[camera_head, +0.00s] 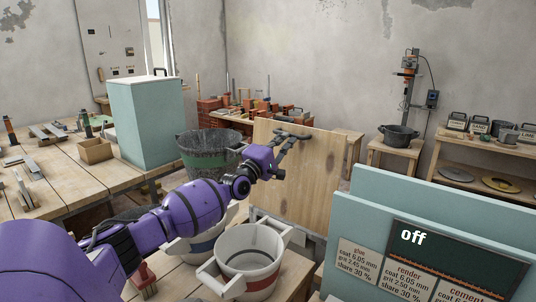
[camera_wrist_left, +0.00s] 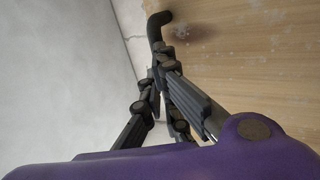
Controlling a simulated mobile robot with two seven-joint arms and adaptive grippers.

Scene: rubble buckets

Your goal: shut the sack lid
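The sack lid (camera_head: 310,175) appears to be the pale wooden panel standing upright behind the buckets. It fills the right of the left wrist view (camera_wrist_left: 250,60). A black handle (camera_wrist_left: 157,30) sticks out at its edge. My left gripper (camera_head: 292,137) is at the panel's upper part, in front of its face. In the left wrist view its fingers (camera_wrist_left: 160,66) come close together at the near end of the handle and look shut on it. The fingertips partly hide that end of the handle. My right gripper is not in view.
A white bucket with a red band (camera_head: 245,262) and another pale bucket (camera_head: 195,246) stand below my left arm. A teal panel (camera_head: 375,190) with an "off" display (camera_head: 455,255) stands at right.

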